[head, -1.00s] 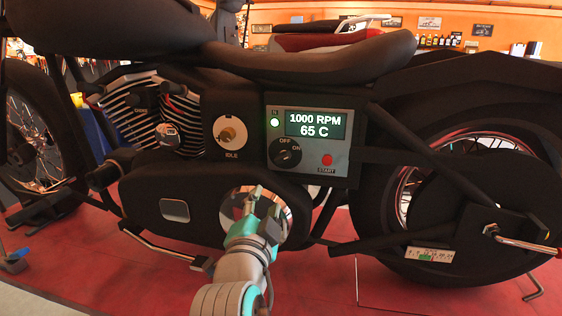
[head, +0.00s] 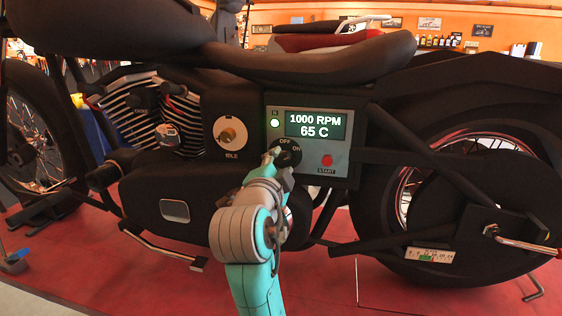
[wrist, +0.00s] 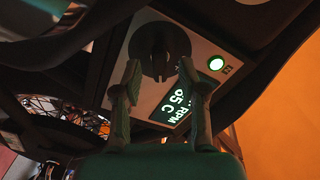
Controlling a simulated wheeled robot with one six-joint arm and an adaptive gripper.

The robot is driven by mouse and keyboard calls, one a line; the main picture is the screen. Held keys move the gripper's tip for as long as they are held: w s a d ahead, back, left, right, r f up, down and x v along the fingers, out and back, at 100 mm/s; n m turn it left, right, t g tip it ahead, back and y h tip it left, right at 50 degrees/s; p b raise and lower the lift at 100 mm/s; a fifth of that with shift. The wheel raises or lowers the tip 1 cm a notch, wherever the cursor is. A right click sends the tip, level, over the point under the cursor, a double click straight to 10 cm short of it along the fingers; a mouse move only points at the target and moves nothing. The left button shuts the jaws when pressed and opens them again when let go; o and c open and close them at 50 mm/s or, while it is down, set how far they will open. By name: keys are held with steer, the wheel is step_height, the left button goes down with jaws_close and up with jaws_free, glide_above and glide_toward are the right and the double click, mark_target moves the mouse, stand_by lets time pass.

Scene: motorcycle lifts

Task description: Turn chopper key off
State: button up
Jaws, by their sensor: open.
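The chopper's control panel (head: 340,160) shows a lit display reading 1000 RPM and 65 C. The round black key switch (head: 289,152) sits at its lower left, with OFF marked above it and ON to its right. In the wrist view the key (wrist: 158,45) is a dark raised grip on a round base. My gripper (head: 279,158) is in front of the switch and partly covers it in the head view. In the wrist view my gripper (wrist: 160,70) is open, one finger on each side below the key. Contact with it cannot be told. Which mark the key points at is unclear.
A green light (head: 275,123) glows on the panel, and a red START button (head: 327,160) is right of the key. An IDLE knob (head: 230,135) is to the left. The seat (head: 315,60) overhangs the panel. The chopper stands on a red lift (head: 320,270).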

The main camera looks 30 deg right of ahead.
steer(key=shift+x, duration=1)
jaws_close()
steer(key=shift+n, duration=0.3)
steer(key=n, duration=0.5)
steer(key=shift+n, duration=0.3)
steer(key=n, duration=0.5)
steer(key=shift+n, duration=0.3)
